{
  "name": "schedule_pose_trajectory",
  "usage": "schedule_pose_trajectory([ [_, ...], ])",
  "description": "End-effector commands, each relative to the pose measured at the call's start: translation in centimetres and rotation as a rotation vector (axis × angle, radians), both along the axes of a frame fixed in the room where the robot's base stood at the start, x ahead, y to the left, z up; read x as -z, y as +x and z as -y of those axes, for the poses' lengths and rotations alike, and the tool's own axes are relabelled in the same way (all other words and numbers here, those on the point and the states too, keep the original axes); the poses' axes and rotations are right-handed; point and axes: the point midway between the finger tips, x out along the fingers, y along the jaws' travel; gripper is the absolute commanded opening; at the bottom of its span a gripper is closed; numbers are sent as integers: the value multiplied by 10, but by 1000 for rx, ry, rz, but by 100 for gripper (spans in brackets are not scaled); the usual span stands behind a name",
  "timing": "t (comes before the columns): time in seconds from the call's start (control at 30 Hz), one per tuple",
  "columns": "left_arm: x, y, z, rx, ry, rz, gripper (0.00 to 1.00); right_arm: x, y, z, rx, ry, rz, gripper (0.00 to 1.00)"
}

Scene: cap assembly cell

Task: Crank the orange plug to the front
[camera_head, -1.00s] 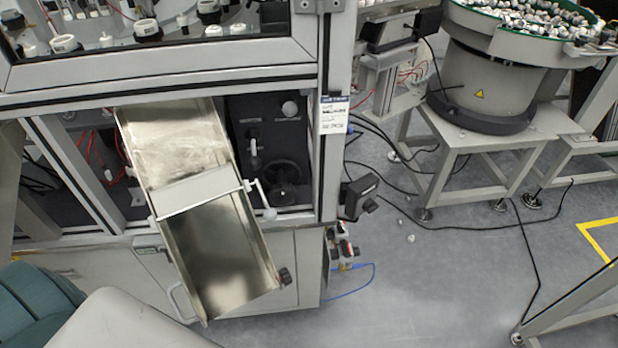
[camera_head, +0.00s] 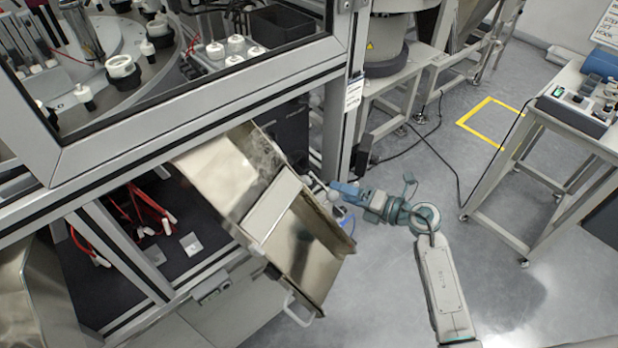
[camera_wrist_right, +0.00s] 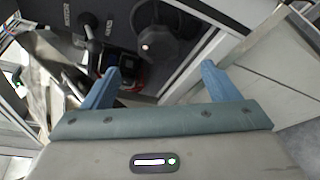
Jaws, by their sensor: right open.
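I cannot make out an orange plug in either view. In the right wrist view a dark round handwheel (camera_wrist_right: 165,35) with a pale hub sits on a dark panel, beyond and between my fingers. A dark lever (camera_wrist_right: 92,32) with a pale end stands to its left. My right gripper (camera_wrist_right: 160,80) is open with nothing between its blue fingers, short of the handwheel. In the head view my right gripper (camera_head: 338,187) is at the right side of the metal chute, by the machine's corner post. The handwheel is not clear there. My left gripper is not in view.
A tilted metal chute (camera_head: 312,255) juts out from the machine frame (camera_head: 190,115), close left of my right gripper. A bench (camera_head: 560,110) stands at the right. The grey floor (camera_head: 520,270) between is mostly free, with a cable across it.

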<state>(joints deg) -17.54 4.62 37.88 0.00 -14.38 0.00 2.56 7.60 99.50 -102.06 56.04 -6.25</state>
Motion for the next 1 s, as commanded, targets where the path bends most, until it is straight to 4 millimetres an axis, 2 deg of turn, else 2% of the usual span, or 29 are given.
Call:
schedule_pose_trajectory([
  [0.1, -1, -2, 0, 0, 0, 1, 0, -8, -1, -3, -34, -71, 24, 82],
  [0.27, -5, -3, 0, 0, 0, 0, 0, -7, 6, -13, -42, -86, 29, 82],
  [0.7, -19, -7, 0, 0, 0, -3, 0, 10, 49, -76, -41, -84, 25, 82],
  [1.0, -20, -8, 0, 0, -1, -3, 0, 15, 59, -89, -39, -86, 26, 82],
])
